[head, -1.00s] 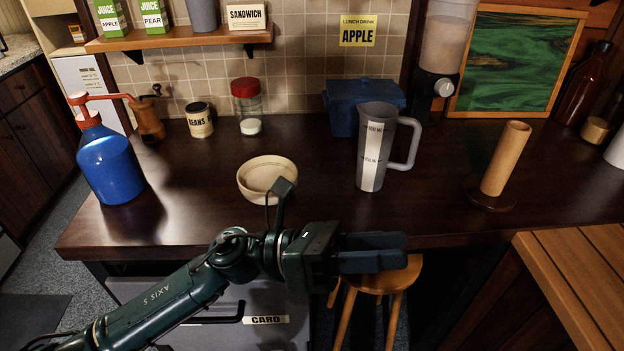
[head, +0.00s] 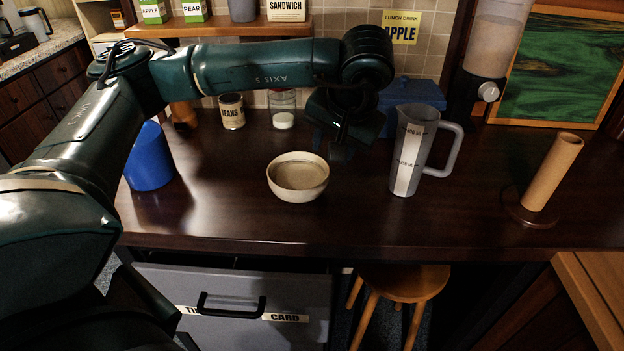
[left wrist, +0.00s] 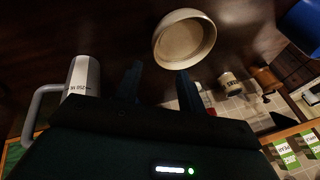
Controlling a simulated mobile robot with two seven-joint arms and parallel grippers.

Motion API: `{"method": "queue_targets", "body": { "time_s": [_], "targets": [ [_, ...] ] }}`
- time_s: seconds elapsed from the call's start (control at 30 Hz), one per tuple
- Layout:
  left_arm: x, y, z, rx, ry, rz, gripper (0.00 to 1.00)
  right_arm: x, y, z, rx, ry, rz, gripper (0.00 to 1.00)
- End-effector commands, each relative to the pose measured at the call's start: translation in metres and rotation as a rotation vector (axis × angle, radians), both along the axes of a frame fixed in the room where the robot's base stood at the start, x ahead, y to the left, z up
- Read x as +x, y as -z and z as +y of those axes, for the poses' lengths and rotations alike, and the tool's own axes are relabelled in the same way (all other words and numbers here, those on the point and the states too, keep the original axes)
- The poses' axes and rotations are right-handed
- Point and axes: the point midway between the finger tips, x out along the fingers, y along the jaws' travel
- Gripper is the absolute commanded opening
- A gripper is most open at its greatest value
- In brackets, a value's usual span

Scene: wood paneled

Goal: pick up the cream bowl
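The cream bowl (head: 298,178) stands upright and looks empty on the dark wooden counter, near the middle of the head view. It also shows at the top of the left wrist view (left wrist: 184,40). My left gripper (head: 332,150) is above the counter, just behind and right of the bowl, pointing down. In the left wrist view its two fingers (left wrist: 159,74) are apart with nothing between them, and the bowl lies beyond the tips. My right gripper is in neither view.
A grey measuring jug (head: 417,150) stands right of the bowl. Behind are a beans can (head: 231,112), a jar (head: 283,110) and a blue box (head: 420,94). The counter in front of the bowl is clear.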

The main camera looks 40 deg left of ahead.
Motion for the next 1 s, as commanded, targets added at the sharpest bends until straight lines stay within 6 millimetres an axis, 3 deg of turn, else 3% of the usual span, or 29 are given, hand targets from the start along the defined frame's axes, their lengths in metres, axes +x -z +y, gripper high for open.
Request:
{"method": "queue_targets", "body": {
  "time_s": [0.3,0.57,0.8,1.0],
  "targets": [
    [0.013,0.053,0.018,-0.003,-0.002,0.005,0.4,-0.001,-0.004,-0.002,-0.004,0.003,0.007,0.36],
    [0.016,0.072,0.023,-0.005,0.0,0.006,0.4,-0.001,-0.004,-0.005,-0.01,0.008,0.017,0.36],
    [0.021,0.106,0.03,-0.004,-0.003,0.005,0.4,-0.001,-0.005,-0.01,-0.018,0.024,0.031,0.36],
    [0.024,0.115,0.033,-0.006,0.0,0.002,0.4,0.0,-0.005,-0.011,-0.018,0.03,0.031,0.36]
  ]
}}
